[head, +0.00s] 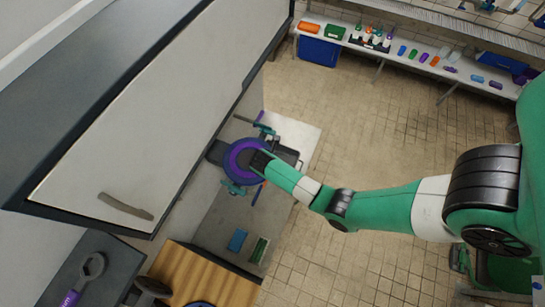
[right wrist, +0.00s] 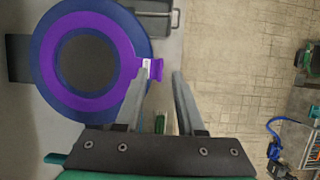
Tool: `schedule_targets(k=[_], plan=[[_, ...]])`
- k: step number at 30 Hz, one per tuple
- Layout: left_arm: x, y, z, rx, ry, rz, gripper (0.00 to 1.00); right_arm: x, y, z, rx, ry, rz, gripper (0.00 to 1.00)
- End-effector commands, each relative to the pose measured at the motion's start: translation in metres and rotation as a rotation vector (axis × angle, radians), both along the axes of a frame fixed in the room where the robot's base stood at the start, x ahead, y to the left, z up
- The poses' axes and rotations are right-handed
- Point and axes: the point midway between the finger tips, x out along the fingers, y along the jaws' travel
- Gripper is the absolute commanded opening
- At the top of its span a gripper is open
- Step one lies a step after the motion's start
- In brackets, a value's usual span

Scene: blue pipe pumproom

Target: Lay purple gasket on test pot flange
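The purple gasket (right wrist: 130,68) is a flat ring with a small tab (right wrist: 157,70) on its right side. It lies over the blue test pot flange (right wrist: 140,30), roughly centred, around the dark opening. In the head view the gasket (head: 233,158) and flange (head: 229,173) show on the bench, partly covered by my right gripper (head: 258,160). In the right wrist view my right gripper (right wrist: 162,72) is open, its fingers apart. The left finger is at the tab, the right finger stands clear of it; contact is unclear. My left gripper is not in view.
A large overhead cabinet (head: 150,100) fills the head view's upper left. A blue item (head: 237,240) and a green one (head: 259,250) lie on the bench below the flange. A wrench (head: 90,268) is at lower left. A shelf (head: 400,60) with parts stands across the tiled floor.

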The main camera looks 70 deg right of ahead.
Motion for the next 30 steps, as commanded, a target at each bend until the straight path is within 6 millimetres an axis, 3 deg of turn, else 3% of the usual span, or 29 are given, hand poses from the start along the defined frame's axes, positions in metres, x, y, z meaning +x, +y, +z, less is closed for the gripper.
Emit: schedule_targets(k=[6,12,30], plan=[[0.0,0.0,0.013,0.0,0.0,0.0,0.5,0.002,0.021,0.053,-0.001,-0.005,0.004,0.38],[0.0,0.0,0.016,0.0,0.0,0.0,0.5,0.002,0.034,0.083,-0.001,-0.002,0.001,0.38],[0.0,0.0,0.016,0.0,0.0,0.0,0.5,0.001,0.037,0.089,0.0,0.001,0.0,0.38]])
